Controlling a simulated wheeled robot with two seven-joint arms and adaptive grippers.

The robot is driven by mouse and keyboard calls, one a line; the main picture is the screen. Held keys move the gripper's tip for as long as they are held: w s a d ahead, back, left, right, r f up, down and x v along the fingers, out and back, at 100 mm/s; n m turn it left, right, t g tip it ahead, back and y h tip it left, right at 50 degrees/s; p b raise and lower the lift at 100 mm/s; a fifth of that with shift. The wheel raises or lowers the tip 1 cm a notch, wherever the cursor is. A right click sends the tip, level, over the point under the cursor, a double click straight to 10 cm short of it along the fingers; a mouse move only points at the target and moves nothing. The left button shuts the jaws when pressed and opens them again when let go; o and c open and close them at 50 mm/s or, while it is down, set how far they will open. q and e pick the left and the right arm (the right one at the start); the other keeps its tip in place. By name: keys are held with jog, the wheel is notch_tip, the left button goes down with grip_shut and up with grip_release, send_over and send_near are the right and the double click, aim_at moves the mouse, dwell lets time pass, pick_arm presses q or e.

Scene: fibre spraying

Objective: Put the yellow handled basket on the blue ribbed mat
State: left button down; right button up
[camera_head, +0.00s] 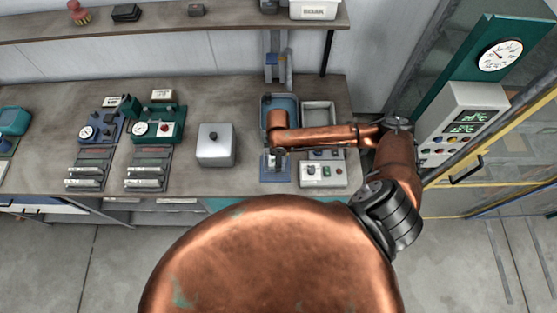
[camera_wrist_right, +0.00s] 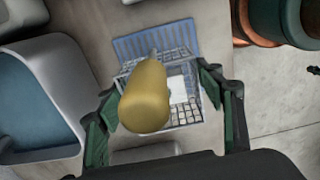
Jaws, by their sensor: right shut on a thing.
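The basket (camera_wrist_right: 184,88) is a pale grey grid box with a thick yellow handle (camera_wrist_right: 145,97), seen from above in the right wrist view. My right gripper (camera_wrist_right: 155,112) is shut on the basket, its green fingers on either side of the handle. The blue ribbed mat (camera_wrist_right: 157,40) shows beyond the basket; the basket hides its nearer part. I cannot tell whether the basket touches the mat. In the head view the mat (camera_head: 266,177) lies near the bench's front edge, partly under my right gripper (camera_head: 277,154). My left gripper is not in view.
A grey tray with a blue inside (camera_wrist_right: 40,100) stands left of the basket in the wrist view. In the head view a control box (camera_head: 323,171) sits right of the mat, an empty tray (camera_head: 319,115) behind it, and a lidded metal box (camera_head: 216,148) to the left.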

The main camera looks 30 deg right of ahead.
jog(key=shift+w+d+f, duration=0.3)
jog(key=shift+f, duration=1.8)
jog(key=shift+f, duration=0.1)
jog(key=o, duration=1.2)
jog(key=shift+o, duration=0.2)
notch_tip(320, 180, up, 12)
jog(key=shift+b, duration=0.3)
